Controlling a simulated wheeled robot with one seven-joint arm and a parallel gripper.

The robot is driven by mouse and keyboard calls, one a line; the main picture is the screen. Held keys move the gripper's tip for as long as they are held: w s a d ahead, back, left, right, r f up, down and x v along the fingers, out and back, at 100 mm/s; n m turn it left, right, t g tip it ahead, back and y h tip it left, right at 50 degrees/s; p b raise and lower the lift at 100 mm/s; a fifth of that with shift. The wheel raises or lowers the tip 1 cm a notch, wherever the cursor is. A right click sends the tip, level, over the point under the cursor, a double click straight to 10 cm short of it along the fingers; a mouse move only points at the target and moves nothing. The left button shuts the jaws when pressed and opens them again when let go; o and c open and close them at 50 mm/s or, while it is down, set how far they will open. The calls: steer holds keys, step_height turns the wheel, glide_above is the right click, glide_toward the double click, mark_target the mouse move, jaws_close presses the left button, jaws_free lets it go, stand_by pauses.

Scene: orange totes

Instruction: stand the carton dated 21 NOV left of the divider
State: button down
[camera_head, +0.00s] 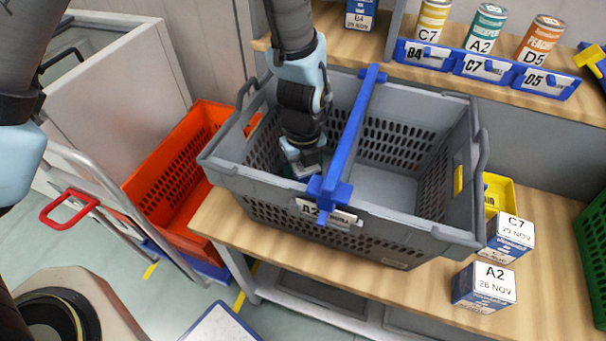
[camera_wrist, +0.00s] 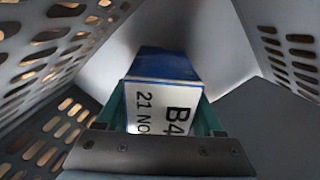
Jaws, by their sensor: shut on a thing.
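The carton dated 21 NOV (camera_wrist: 165,100), white and blue and marked B4, is between the teal fingers of my gripper (camera_wrist: 160,118) in the wrist view. My gripper (camera_head: 303,172) is shut on it, down inside the grey crate (camera_head: 270,195), in the compartment left of the blue divider (camera_head: 352,125). The crate's slotted walls surround the carton in the wrist view. In the head view the carton is hidden by my gripper and the crate. I cannot tell whether its base touches the crate floor.
The compartment right of the divider looks empty. Cartons C7 (camera_head: 511,234) and A2 (camera_head: 484,287) stand on the bench to the right, by a yellow bin (camera_head: 498,190). Cans (camera_head: 484,28) and another B4 carton (camera_head: 361,14) stand on the back shelf. An orange tote (camera_head: 180,150) is at left.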

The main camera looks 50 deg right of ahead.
jaws_free()
steer(key=shift+f, duration=0.1)
step_height(320, 180, up, 12)
steer(key=shift+r+b, duration=0.15)
steer(key=shift+b, duration=0.7)
